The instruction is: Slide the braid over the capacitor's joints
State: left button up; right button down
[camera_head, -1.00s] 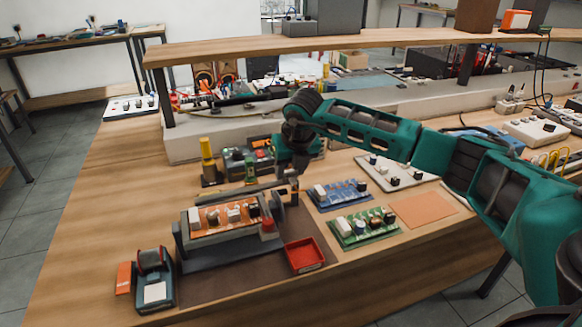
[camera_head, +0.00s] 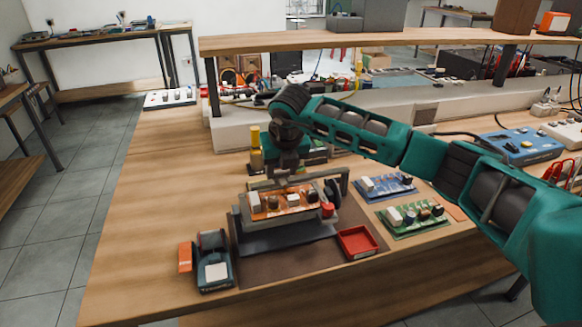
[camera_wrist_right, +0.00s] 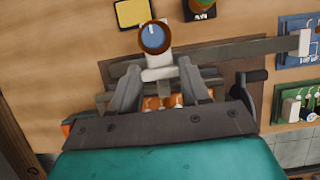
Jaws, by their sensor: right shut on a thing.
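My right gripper (camera_head: 285,183) hangs just above the orange circuit board (camera_head: 282,208), pointing down. In the right wrist view its fingers (camera_wrist_right: 160,85) are closed around a pale grey piece that carries a round blue spool with a copper-coloured rim (camera_wrist_right: 155,39), which looks like the braid. The orange board lies in a dark grey holder and bears a white block and several small dark parts; I cannot tell which is the capacitor. In the wrist view only a strip of the board (camera_wrist_right: 165,101) shows between the fingers; its joints are hidden. My left gripper is not in view.
A long grey bar (camera_wrist_right: 250,53) runs behind the board. A red tray (camera_head: 357,243) stands at its right, with blue (camera_head: 386,187) and green (camera_head: 413,220) boards beyond. A dark device (camera_head: 214,262) sits at front left. The left tabletop is clear.

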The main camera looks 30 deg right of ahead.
jog(key=shift+w+a+r, duration=0.1)
jog(key=shift+w+a, duration=0.15)
jog(key=shift+a, duration=0.8)
jog(key=shift+w+a, duration=0.25)
jog(key=shift+a, duration=0.75)
jog(key=c, duration=0.5)
grip_release()
jog(key=shift+a, duration=0.15)
jog(key=v, duration=1.3)
